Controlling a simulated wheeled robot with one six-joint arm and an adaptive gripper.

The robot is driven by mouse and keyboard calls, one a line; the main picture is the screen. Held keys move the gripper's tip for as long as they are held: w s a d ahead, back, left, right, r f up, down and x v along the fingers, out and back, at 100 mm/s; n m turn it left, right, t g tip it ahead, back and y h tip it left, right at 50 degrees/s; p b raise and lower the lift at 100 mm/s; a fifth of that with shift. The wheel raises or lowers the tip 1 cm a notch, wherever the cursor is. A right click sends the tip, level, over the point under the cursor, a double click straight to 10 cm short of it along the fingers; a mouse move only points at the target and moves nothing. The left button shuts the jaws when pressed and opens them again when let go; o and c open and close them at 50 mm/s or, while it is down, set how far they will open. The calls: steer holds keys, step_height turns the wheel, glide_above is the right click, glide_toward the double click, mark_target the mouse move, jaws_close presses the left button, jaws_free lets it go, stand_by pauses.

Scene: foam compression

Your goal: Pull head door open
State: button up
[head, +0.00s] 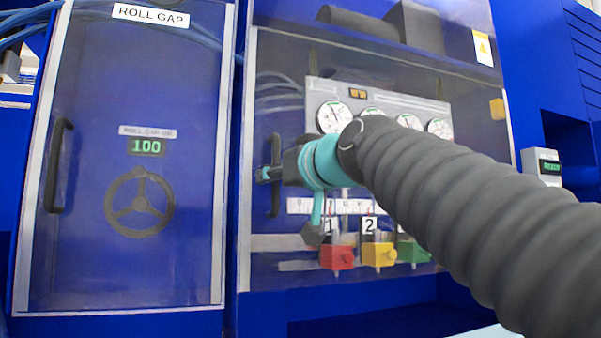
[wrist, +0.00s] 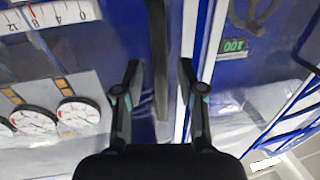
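The clear door (head: 420,268) over the gauges and coloured valves looks shut; no name label for it shows. Its dark vertical handle (head: 275,200) is at the door's left edge, partly hidden by my gripper (head: 268,173). In the wrist view the handle (wrist: 159,35) runs down between the two fingers of my gripper (wrist: 160,66). The fingers are open, with a visible gap on each side of the handle. Whether the fingers reach deep enough around it is hard to tell.
A second clear door labelled ROLL GAP (head: 150,15) stands shut to the left, with its own dark handle (head: 58,165), a handwheel (head: 139,203) and a green display. A small grey display box (head: 543,165) is at the right. My arm covers the right part of the gauge door.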

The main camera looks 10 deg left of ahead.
steer(key=shift+w+a, duration=0.4)
jaws_close()
